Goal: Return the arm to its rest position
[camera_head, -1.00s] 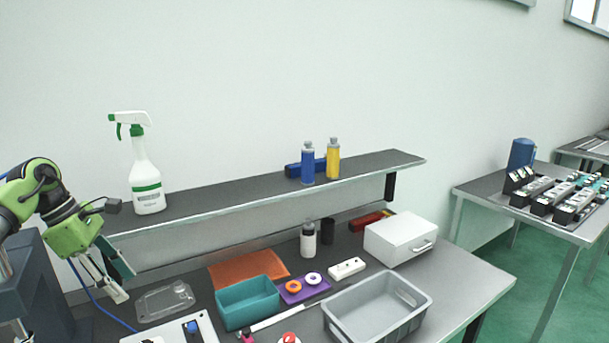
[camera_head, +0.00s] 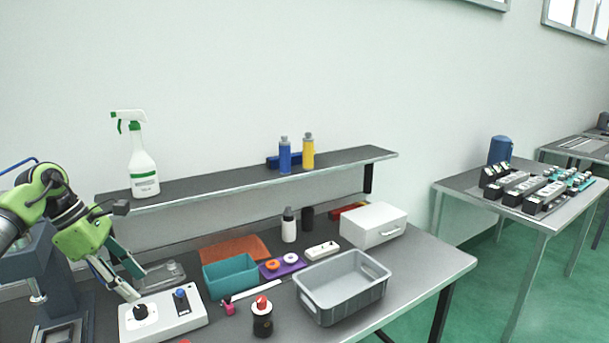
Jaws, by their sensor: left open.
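My left gripper (camera_head: 121,272) comes in from the left on a green and dark arm. Its jaws are open, pointing down and to the right, with nothing between them. In the picture it is just above the white control box (camera_head: 163,319) with a black knob and a blue button. It partly covers the clear tray (camera_head: 158,274) behind it. How high it is above the bench is hard to tell. My right gripper is not in view.
A shelf (camera_head: 230,185) with a spray bottle (camera_head: 143,165) runs above the bench behind the gripper. A teal bin (camera_head: 230,277), a grey crate (camera_head: 341,287) and a red-topped black object (camera_head: 262,318) stand to the right. A dark machine (camera_head: 40,275) is at left.

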